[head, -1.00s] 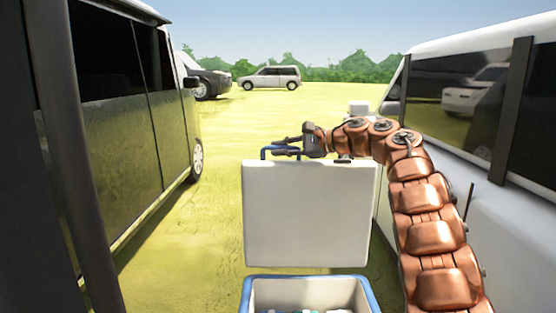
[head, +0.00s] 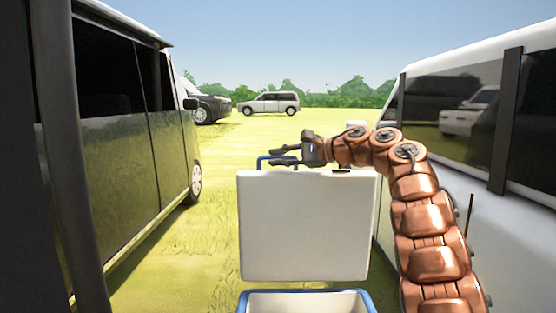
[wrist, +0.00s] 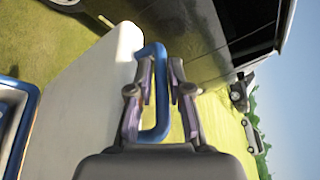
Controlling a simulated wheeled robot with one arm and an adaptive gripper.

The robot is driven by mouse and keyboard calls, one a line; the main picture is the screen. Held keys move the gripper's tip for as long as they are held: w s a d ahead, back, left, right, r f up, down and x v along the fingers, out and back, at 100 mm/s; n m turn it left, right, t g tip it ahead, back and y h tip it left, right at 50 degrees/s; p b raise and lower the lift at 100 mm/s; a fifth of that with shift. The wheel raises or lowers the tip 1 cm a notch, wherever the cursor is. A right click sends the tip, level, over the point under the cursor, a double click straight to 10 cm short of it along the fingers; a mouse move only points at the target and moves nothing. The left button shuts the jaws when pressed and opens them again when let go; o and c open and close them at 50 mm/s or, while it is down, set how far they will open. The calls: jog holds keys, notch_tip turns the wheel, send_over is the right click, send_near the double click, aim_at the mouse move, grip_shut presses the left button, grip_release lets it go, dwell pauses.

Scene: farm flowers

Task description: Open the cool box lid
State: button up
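The cool box lid (head: 306,228) stands upright, raised above the cool box (head: 300,293), whose blue-rimmed opening shows at the bottom of the head view. The lid also shows in the wrist view (wrist: 85,90), with the box's blue rim (wrist: 28,92) at the left edge. A blue loop handle (wrist: 162,100) sticks out from the lid's top edge. My gripper (head: 279,156) is at this handle, above the lid. In the wrist view my fingers (wrist: 162,75) are apart, one on each side of the handle's outer bar, with a gap showing. The box's contents are out of view.
A dark van (head: 125,140) stands at left and a white van (head: 500,180) close at right, beside my arm. Grass (head: 270,125) between them is open. A silver car (head: 270,103) and a dark car (head: 209,108) stand farther back.

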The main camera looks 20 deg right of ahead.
jog(key=shift+o, duration=0.2)
jog(key=shift+a+f, duration=0.15)
jog(key=v, duration=1.2)
